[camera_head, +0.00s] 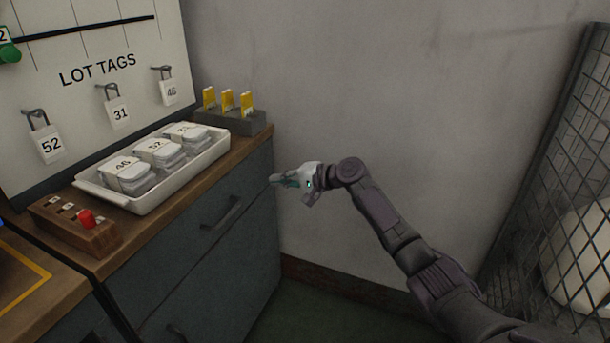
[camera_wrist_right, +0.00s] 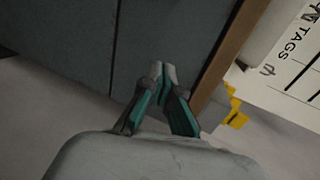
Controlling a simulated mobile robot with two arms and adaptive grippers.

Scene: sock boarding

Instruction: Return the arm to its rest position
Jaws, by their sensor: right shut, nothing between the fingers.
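My right arm comes in from the lower right in the head view. Its gripper (camera_head: 284,181) hangs in the air to the right of the wooden-topped cabinet (camera_head: 222,237), pointing left toward its side. In the right wrist view the gripper's two teal-padded fingers (camera_wrist_right: 160,72) meet at the tips, with nothing held between them. The cabinet's grey-blue face (camera_wrist_right: 165,42) lies beyond the fingers there. My left gripper is not in view.
A LOT TAGS board (camera_head: 95,70) rises behind. A wire mesh cage (camera_head: 560,150) stands at right. Plain wall is between.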

